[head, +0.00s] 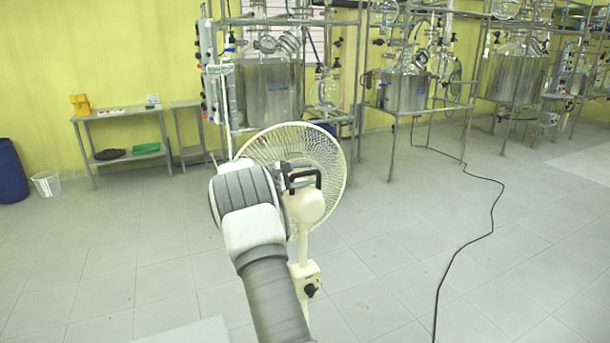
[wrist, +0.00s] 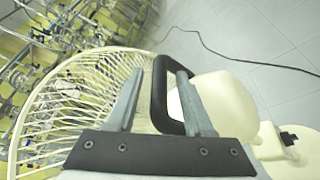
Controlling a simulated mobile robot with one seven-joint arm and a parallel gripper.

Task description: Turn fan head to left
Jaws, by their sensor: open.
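A cream pedestal fan stands on the floor in front of me. Its round wire-cage head (head: 331,157) faces away, toward the reactors, and its rounded motor housing (head: 308,206) faces me. A black handle (head: 318,178) sits on the housing. My gripper (head: 283,177) is at the back of the head, partly hidden by my arm. In the wrist view, my gripper (wrist: 155,88) is open, its two grey fingers on either side of the black handle (wrist: 160,78). The cage (wrist: 60,110) and housing (wrist: 222,105) fill much of that view. I cannot tell whether the fingers touch the handle.
Metal frames with glass reactors and steel vessels (head: 268,93) stand behind the fan. A black cable (head: 478,236) runs across the floor at right. A small table (head: 124,115), white bucket (head: 47,184) and blue barrel (head: 11,172) are at left. The floor around the fan is clear.

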